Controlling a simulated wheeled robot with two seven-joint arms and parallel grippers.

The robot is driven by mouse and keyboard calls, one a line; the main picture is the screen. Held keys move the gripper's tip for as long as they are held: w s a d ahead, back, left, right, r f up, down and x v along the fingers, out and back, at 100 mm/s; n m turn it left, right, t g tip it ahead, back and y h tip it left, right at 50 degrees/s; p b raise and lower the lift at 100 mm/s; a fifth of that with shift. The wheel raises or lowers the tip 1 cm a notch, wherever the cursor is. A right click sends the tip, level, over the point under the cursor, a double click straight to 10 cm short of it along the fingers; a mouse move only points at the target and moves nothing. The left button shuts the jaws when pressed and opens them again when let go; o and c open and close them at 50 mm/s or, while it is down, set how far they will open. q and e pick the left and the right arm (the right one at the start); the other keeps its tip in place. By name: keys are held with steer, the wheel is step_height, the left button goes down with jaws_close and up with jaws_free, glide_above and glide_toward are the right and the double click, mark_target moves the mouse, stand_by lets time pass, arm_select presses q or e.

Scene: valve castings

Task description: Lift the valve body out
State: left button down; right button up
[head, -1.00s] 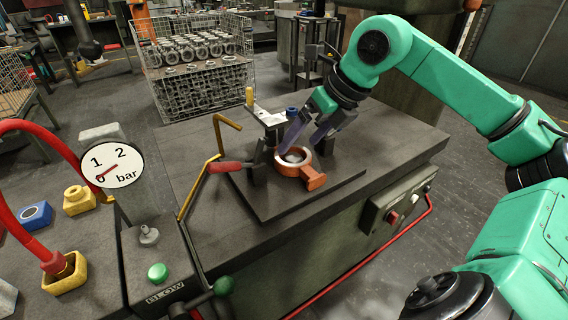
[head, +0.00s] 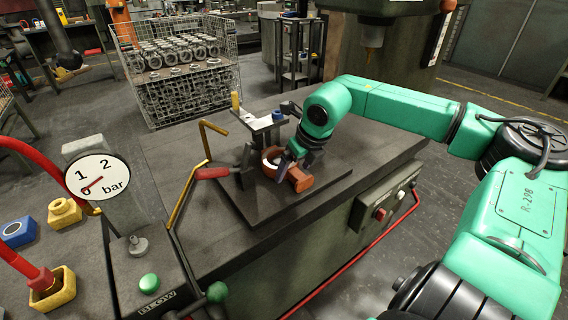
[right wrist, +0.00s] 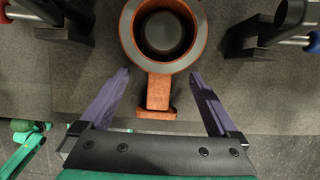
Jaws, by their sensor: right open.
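The valve body, an orange-brown ring with a grey machined face and a short flanged stem, lies on a dark plate (head: 255,208) on the bench; the valve body (head: 301,181) is partly hidden by my right gripper in the head view. In the right wrist view the valve body (right wrist: 158,92) shows its round bore at the top centre and its stem pointing towards me. My right gripper (head: 287,167) is open over it; in the right wrist view its purple fingers (right wrist: 160,82) stand either side of the stem, with gaps on both sides. My left gripper is not in view.
A clamp with a red handle (head: 212,172) stands at the left of the valve body, and a bracket with a blue knob (head: 277,116) behind it. A bent yellow rod (head: 190,190) and a pressure gauge (head: 98,178) stand further left. The bench's right part is clear.

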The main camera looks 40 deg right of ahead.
steer(key=shift+w+f, duration=0.15)
steer(key=shift+f, duration=0.2)
steer(key=shift+r, duration=0.1)
jaws_close()
stand_by(1.0)
steer(key=shift+w+r, duration=0.15)
steer(key=shift+r, duration=0.05)
